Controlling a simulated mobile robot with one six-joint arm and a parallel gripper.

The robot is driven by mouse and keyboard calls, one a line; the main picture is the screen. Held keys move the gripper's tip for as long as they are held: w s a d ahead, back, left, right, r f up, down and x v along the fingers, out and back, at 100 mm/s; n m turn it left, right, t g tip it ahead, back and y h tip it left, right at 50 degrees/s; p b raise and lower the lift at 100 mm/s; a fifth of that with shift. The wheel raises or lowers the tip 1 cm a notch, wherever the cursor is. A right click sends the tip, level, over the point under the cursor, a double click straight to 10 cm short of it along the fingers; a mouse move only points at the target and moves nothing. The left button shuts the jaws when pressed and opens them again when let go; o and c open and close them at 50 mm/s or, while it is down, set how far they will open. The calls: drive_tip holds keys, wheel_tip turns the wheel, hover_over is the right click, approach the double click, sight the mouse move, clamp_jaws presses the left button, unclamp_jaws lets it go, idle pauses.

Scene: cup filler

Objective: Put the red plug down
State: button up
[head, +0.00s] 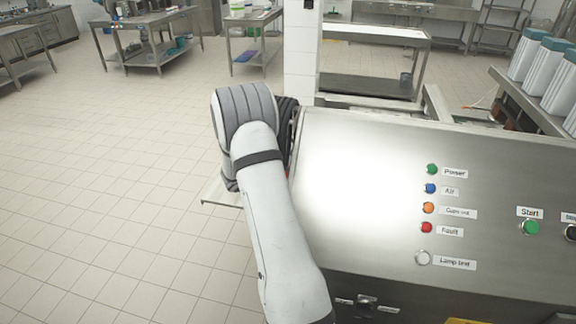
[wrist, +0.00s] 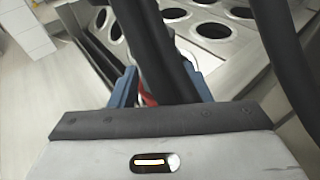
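My gripper (wrist: 160,90) shows in the wrist view as two blue fingers, one on each side of a thick black hose that crosses in front. A small part of the red plug (wrist: 147,98) shows between the fingers, close to the inner side of the left one. The hose hides most of the space between the fingers, so I cannot tell whether they grip the plug. In the head view my arm hides the gripper, which is beyond the left edge of the control panel (head: 350,190).
A metal plate with several round holes (wrist: 212,30) lies beyond the fingers in the wrist view. The panel carries coloured lamps and a green Start button (head: 530,227). White containers (head: 558,75) stand at the right. Tiled floor (head: 100,190) at the left is clear.

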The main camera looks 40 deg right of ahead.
drive_tip(key=o, duration=0.5)
drive_tip(key=shift+o, duration=0.2)
drive_tip(key=shift+r, duration=0.1)
drive_tip(key=shift+r+p, duration=0.25)
drive_tip(key=shift+p, duration=0.15)
drive_tip(key=b+v, duration=0.3)
drive_tip(key=v, duration=0.9)
drive_tip(key=shift+f, duration=0.15)
